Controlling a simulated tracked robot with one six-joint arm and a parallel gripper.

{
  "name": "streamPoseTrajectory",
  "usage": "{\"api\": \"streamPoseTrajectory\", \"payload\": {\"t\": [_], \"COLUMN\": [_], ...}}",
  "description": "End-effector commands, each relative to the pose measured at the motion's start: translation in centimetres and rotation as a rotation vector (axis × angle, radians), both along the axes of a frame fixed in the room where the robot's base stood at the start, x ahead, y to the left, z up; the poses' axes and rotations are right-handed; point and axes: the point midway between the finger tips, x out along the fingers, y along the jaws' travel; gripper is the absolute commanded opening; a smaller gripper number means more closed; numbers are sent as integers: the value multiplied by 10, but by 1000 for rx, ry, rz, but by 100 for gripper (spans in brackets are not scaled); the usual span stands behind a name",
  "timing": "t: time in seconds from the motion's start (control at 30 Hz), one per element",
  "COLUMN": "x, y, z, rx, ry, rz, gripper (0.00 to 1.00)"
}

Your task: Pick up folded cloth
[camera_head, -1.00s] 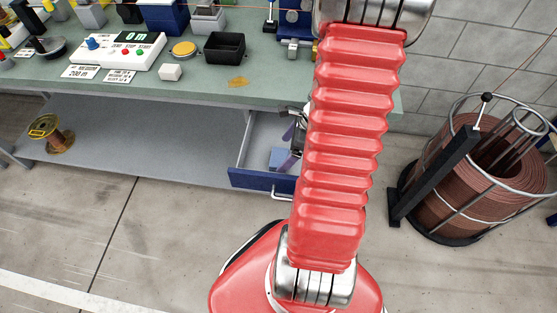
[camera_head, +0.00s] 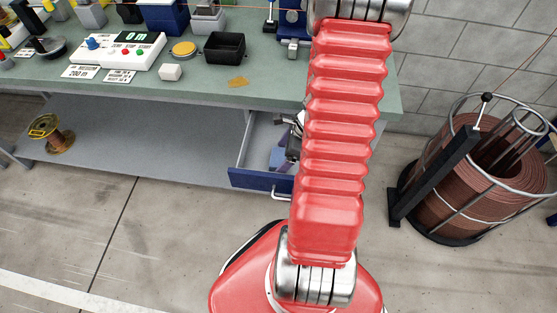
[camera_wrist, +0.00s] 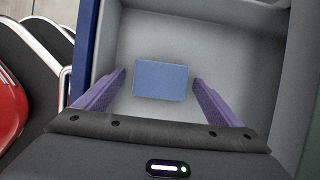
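The folded cloth is a flat blue rectangle (camera_wrist: 161,81) lying on the grey floor of the open drawer in the wrist view. My gripper (camera_wrist: 159,82) is open, with its two purple fingers on the left and right sides of the cloth and a gap on each side. I cannot tell how far above the drawer floor the fingertips are. In the head view my gripper (camera_head: 279,159) shows partly inside the drawer (camera_head: 262,179), beside my red arm. The cloth is mostly hidden there.
The drawer's blue front and grey walls surround my gripper. A spool (camera_head: 52,134) stands on the lower shelf. A copper coil cage (camera_head: 470,190) stands at the right.

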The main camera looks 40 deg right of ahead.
Motion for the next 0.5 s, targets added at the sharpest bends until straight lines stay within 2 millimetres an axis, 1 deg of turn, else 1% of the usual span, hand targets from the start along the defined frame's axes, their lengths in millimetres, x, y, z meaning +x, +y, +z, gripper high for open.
{"api": "streamPoseTrajectory", "payload": {"t": [0.03,0.07,0.5], "x": [0,0,0], "y": [0,0,0], "z": [0,0,0], "rx": [0,0,0], "ry": [0,0,0], "rz": [0,0,0], "gripper": [85,83,52]}}
